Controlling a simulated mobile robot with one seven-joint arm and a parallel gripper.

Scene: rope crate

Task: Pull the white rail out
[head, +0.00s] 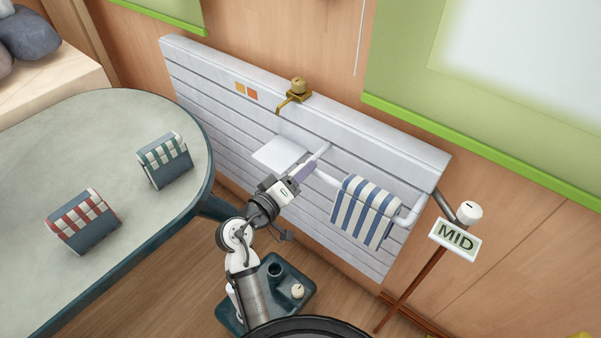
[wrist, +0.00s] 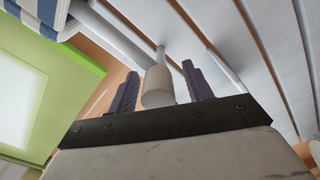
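The white rail (head: 328,179) stands out from the front of the white slatted radiator (head: 400,150), with a post at each end. A blue-and-white striped towel (head: 364,211) hangs over its right part. My gripper (head: 304,170) is at the rail's left end. In the wrist view my gripper (wrist: 160,69) has its two purple fingers apart, with the rounded white end of the rail (wrist: 158,88) between them. Gaps show beside the rail end, so the fingers do not look closed on it. The towel also shows at the upper left there (wrist: 35,18).
A brass tap (head: 296,91) sits on the radiator's top edge. A white flat plate (head: 277,154) juts out left of my gripper. A MID sign (head: 455,240) stands at the right. A rounded table (head: 110,130) with two striped-topped blocks fills the left.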

